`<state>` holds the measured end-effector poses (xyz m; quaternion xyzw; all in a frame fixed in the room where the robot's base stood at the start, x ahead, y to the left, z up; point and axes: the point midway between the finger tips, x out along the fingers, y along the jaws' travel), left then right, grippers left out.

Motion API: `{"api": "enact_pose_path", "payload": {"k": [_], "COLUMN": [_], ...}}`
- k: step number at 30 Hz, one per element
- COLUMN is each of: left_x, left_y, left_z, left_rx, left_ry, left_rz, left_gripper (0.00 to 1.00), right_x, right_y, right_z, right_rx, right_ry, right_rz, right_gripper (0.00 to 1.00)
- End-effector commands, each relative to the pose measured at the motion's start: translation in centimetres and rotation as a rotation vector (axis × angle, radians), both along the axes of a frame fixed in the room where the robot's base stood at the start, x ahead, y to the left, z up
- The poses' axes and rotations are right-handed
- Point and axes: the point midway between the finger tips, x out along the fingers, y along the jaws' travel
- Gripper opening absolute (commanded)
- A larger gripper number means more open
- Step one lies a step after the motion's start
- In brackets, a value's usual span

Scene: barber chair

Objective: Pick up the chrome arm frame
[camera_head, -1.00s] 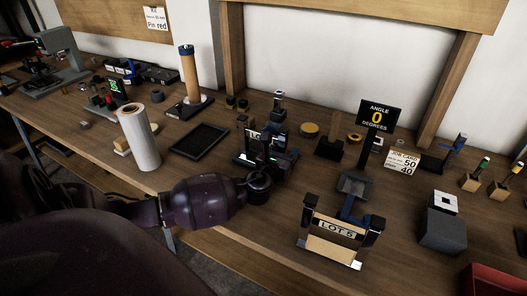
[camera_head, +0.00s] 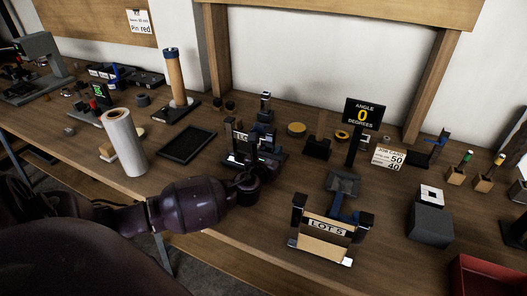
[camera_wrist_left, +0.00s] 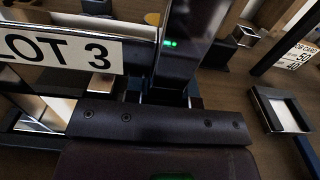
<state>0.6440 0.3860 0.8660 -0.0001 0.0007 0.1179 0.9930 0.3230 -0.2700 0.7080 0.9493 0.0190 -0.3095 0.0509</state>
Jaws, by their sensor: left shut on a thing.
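The chrome arm frame (camera_head: 240,146), with dark end posts and a LOT 3 label, stands on the bench near the middle of the head view. In the left wrist view its label (camera_wrist_left: 60,50) and a shiny chrome part (camera_wrist_left: 40,115) show at the left. My left gripper (camera_head: 262,168) is at the right end of this frame. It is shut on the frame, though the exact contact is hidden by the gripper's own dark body. A dark upright part with a green light (camera_wrist_left: 178,44) shows in the wrist view. My right gripper is not in view.
A similar LOT 5 frame (camera_head: 325,240) stands at the front right, below the angle display (camera_head: 364,113). A black tray (camera_head: 186,145) and a white roll (camera_head: 125,142) are to the left.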

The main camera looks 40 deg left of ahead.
Motion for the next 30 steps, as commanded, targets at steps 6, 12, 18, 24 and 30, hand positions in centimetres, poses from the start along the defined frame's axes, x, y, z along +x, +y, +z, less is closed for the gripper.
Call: {"api": "enact_pose_path", "payload": {"k": [6, 12, 18, 24, 30], "left_x": [0.1, 0.1, 0.1, 0.1, 0.1], "left_y": [0.0, 0.0, 0.0, 0.0, 0.0], "left_z": [3.1, 7.8, 12.8, 16.7, 19.2], "left_rx": [0.003, 0.003, 0.004, 0.004, 0.003], "left_ry": [-0.012, -0.016, -0.015, -0.010, -0.008], "left_rz": [-0.001, -0.001, -0.002, -0.002, -0.002], "left_gripper": [0.00, 0.00, 0.00, 0.00, 0.00], "right_x": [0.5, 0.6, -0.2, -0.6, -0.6], "right_y": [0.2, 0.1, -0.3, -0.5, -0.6], "right_z": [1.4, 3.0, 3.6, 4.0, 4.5], "right_rx": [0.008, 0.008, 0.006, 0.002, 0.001], "right_ry": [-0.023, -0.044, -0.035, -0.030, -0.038], "right_rz": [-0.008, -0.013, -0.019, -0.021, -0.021], "right_gripper": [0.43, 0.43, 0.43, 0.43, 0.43]}}
